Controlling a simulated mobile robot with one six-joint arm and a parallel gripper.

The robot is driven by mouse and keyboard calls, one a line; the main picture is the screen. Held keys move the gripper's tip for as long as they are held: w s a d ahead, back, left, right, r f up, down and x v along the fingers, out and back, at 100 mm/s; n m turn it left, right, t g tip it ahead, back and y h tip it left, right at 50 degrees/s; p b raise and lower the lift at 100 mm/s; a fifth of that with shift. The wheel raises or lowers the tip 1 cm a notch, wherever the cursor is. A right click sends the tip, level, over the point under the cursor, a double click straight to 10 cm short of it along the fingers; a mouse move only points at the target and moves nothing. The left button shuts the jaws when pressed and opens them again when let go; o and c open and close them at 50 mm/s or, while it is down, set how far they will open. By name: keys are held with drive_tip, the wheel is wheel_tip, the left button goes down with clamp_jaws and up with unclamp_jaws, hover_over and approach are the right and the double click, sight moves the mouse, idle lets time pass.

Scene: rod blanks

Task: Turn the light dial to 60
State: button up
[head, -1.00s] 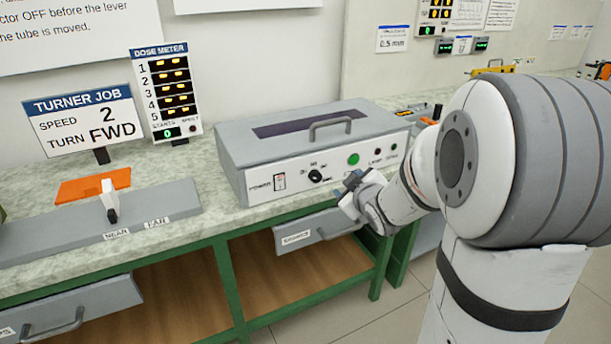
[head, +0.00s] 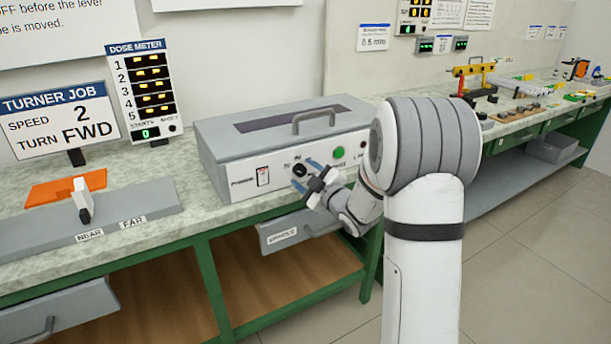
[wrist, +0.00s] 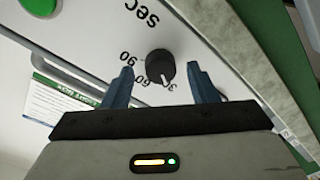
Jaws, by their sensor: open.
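The light dial (head: 300,170) is a small black round knob on the white front panel of a grey box. In the wrist view the dial (wrist: 157,65) shows close up, with 30, 60 and 90 printed around it and "sec" beside it. A pale mark on the knob appears to lie toward the 30, but it is small. My gripper (head: 308,176) is at the panel in front of the dial. In the wrist view its two blue fingers (wrist: 161,72) are open, one on each side of the knob, with gaps showing; I cannot tell the exact depth.
The grey box (head: 225,150) has a power switch (head: 263,176) left of the dial and a green button (head: 338,153) to its right. A labelled drawer (head: 285,238) juts out below my gripper. A lever unit (head: 145,205) stands on the bench at left.

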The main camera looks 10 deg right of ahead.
drive_tip(key=shift+w+a, duration=0.15)
drive_tip(key=shift+w, duration=0.15)
